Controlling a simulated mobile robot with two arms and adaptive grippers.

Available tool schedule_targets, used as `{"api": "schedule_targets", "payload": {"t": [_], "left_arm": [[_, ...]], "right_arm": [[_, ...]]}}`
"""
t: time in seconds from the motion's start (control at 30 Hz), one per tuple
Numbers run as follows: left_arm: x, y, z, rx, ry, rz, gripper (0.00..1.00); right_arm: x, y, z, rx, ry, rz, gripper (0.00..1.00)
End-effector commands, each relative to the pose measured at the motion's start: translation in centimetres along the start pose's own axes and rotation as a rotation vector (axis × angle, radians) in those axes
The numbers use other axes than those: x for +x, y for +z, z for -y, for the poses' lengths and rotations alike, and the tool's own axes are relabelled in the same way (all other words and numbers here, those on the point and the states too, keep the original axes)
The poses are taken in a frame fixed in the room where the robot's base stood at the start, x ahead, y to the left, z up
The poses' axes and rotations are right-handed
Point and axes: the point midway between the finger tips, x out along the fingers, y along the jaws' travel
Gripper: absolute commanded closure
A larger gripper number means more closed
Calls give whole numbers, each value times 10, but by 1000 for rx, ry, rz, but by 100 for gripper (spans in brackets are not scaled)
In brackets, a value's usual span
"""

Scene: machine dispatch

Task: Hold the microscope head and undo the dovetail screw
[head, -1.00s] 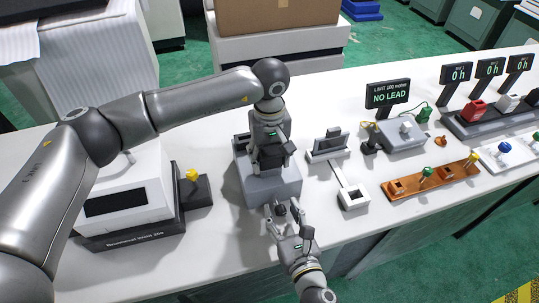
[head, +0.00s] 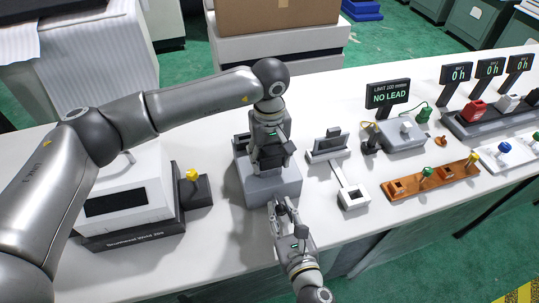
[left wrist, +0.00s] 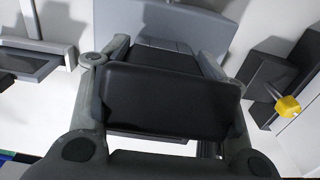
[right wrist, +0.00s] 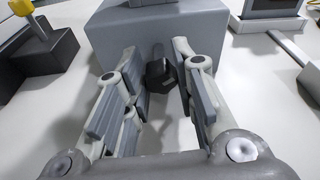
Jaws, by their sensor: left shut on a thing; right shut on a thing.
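The microscope head, a black block (head: 274,160), sits above a grey block-shaped base (head: 272,190). My left gripper (head: 270,152) reaches down from above and is shut on the head. In the left wrist view the black head (left wrist: 170,97) fills the space between the fingers. The dovetail screw, a small black knob (right wrist: 160,72), sticks out of the front face of the grey base in the right wrist view. My right gripper (head: 283,207) is low in front of the base, shut on this knob. In the head view its fingers mostly hide the knob.
A white machine (head: 125,205) with a yellow knob (head: 192,174) beside it stands left. A small grey stand with a white square holder (head: 352,197) is close on the right. A "NO LEAD" display (head: 388,95) and an orange rack (head: 432,180) stand further right.

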Motion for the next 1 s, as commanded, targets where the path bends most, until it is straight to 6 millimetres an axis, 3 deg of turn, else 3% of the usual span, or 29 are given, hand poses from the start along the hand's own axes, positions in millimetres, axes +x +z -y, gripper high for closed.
{"api": "schedule_targets", "payload": {"t": [0.2, 0.57, 0.8, 1.0], "left_arm": [[-1, 0, 0, 0, 1, -1, 80], [-1, 0, 0, 0, 1, -1, 80], [-1, 0, 0, 0, 1, -1, 80], [-1, 0, 0, 0, 1, -1, 80]], "right_arm": [[0, 0, -2, -301, -60, 1, 94], [0, 0, -2, -358, -72, 1, 94], [1, -1, -3, -689, -140, 1, 94], [0, -1, -4, -765, -155, 0, 94]]}}
